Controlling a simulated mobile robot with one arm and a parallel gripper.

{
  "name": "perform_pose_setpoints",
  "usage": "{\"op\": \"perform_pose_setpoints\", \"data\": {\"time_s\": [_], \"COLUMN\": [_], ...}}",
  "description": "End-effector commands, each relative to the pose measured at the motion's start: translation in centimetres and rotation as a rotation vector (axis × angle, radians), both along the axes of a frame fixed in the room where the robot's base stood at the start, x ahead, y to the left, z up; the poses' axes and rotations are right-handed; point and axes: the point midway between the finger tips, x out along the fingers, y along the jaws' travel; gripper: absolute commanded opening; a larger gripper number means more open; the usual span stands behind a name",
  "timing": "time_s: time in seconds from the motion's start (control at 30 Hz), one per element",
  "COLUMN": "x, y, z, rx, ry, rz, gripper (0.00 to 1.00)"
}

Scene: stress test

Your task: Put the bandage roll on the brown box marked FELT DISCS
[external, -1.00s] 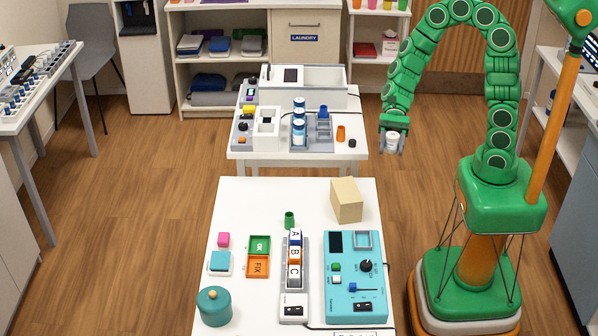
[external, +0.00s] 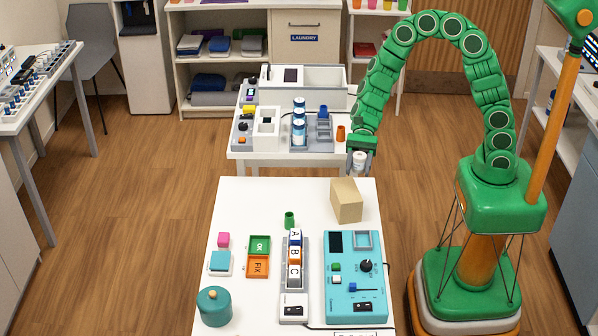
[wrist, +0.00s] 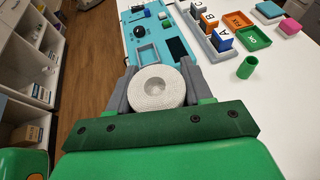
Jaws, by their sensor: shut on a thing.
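My gripper (external: 359,163) is shut on the white bandage roll (external: 359,159), which hangs below the green wrist, beyond the near white table's back right corner. In the wrist view the roll (wrist: 157,86) sits end-on between the two grey fingers, its coiled face and centre hollow showing. A plain tan box (external: 346,201) stands at the back right of the near table, nearer the camera than my gripper; no lettering shows on its visible faces. In the wrist view a brown box (wrist: 33,133) with a small unreadable label is on a side shelf.
The near white table (external: 260,195) also holds a turquoise control panel (external: 354,278), a grey letter-block rack (external: 294,283), orange and green trays (external: 258,257), a green cup (external: 289,220) and a teal pot (external: 214,306). Its back left is clear. A farther table (external: 262,147) bears equipment.

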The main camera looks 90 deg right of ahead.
Motion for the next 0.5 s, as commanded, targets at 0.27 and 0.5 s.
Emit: {"op": "perform_pose_setpoints", "data": {"time_s": [0.27,0.5], "x": [2.1,2.8], "y": [0.5,0.6], "z": [-2.6,-3.4], "rx": [-0.001,0.0], "ry": [0.0,-0.002], "rz": [0.0,0.0], "gripper": [0.21,0.21]}}
